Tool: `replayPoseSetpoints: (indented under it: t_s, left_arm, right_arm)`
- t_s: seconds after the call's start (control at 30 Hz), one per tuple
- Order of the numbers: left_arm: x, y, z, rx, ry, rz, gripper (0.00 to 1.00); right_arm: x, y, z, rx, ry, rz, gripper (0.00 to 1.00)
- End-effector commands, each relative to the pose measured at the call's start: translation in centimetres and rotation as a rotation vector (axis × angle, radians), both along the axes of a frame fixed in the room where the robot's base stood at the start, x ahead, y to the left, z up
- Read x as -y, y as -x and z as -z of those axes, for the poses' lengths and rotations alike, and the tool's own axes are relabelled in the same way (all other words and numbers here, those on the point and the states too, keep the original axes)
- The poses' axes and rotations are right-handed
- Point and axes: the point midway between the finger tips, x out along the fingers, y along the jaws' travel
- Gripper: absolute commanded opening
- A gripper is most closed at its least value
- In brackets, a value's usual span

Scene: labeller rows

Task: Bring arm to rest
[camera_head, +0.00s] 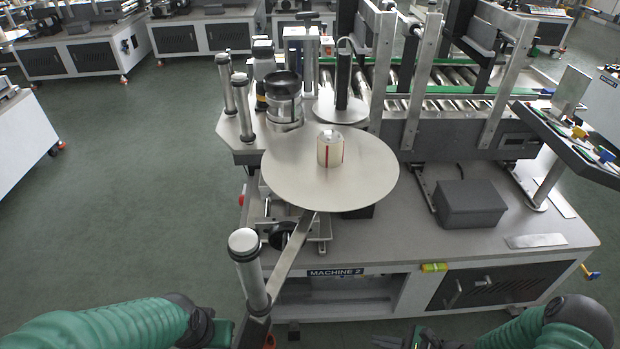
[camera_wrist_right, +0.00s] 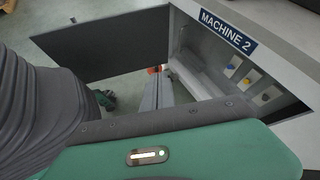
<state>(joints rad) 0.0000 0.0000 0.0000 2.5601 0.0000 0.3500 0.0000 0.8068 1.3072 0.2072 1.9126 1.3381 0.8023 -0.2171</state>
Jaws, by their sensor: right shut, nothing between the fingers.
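My right gripper (camera_head: 390,341) is low at the bottom edge of the head view, in front of the machine's cabinet and apart from it. Its fingers also show in the right wrist view (camera_wrist_right: 158,88), shut together with nothing between them. The green and dark right arm (camera_head: 510,335) is bent at the lower right. My left arm (camera_head: 100,325) comes in from the lower left. Its green and dark hand end (camera_head: 218,333) lies beside the front metal post, and its fingers cannot be made out.
A capped post (camera_head: 248,265) stands between the arms. The "MACHINE 2" sign (camera_wrist_right: 228,30) is above an open compartment. Green floor (camera_head: 120,200) is clear at left.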

Motion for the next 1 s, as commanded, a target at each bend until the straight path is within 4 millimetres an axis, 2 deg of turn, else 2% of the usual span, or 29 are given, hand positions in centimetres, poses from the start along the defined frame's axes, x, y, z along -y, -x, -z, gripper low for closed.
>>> replayPoseSetpoints:
  t_s: [0.03,0.13,0.23,0.4,0.5,0.6,0.67,1.0]
  left_arm:
    - [0.0,0.0,-1.6,0.0,0.0,0.0,0.21]
    - [0.0,0.0,-3.5,0.0,0.0,0.0,0.21]
    - [0.0,0.0,-5.2,0.0,0.0,0.0,0.21]
    - [0.0,0.0,-8.0,0.0,0.0,0.0,0.21]
    - [0.0,0.0,-9.1,0.0,0.0,0.0,0.21]
    - [0.0,0.0,-9.6,0.0,0.0,0.0,0.21]
    - [0.0,0.0,-9.7,0.0,0.0,0.0,0.21]
    - [0.0,0.0,-9.5,0.0,0.0,0.0,0.21]
  right_arm:
    - [-0.9,1.0,-3.6,0.021,0.086,-0.154,0.0]
    - [-1.7,4.0,-9.1,0.071,0.291,-0.494,0.0]
    - [-1.3,6.4,-14.5,0.152,0.52,-0.815,0.0]
    - [0.1,8.0,-24.0,0.366,0.914,-1.267,0.0]
    - [0.3,8.0,-28.4,0.507,1.095,-1.442,0.0]
    - [0.2,7.8,-30.9,0.608,1.207,-1.539,0.0]
    - [0.1,7.7,-31.6,0.641,1.239,-1.568,0.0]
    - [0.1,7.7,-31.7,0.652,1.253,-1.581,0.0]
